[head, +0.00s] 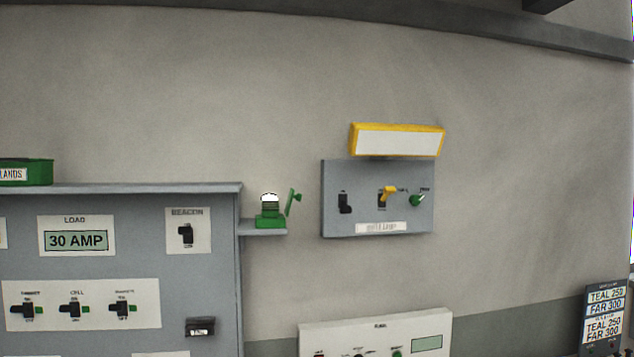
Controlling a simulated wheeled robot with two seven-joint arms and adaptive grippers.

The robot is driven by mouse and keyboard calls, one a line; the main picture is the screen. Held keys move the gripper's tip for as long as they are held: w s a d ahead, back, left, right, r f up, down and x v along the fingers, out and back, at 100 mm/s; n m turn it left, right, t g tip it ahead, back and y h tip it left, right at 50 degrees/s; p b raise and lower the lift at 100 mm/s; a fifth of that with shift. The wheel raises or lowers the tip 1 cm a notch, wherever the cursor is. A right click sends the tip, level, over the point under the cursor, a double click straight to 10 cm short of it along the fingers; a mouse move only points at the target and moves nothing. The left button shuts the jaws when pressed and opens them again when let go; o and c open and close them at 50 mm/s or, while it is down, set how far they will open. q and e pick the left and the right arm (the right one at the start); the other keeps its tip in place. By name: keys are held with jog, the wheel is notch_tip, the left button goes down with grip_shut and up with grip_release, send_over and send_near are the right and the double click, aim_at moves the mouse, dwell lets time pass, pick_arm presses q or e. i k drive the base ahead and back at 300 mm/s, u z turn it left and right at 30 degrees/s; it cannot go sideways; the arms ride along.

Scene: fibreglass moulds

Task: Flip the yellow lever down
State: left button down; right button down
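The yellow lever (387,194) is on a grey wall panel (332,222) right of the middle in the head view. It sticks out from its dark base and its tip points up and to the right. Neither of my grippers shows in the head view.
A yellow-framed white sign (398,140) is just above the panel. A small shelf (264,231) with a green object (270,213) juts out to the left. A large grey cabinet (226,270) stands at left, and a white panel (375,323) is below.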

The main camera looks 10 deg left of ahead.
aim_at(387, 190)
jog(key=u, duration=0.4)
jog(key=i, duration=1)
jog(key=z, duration=0.05)
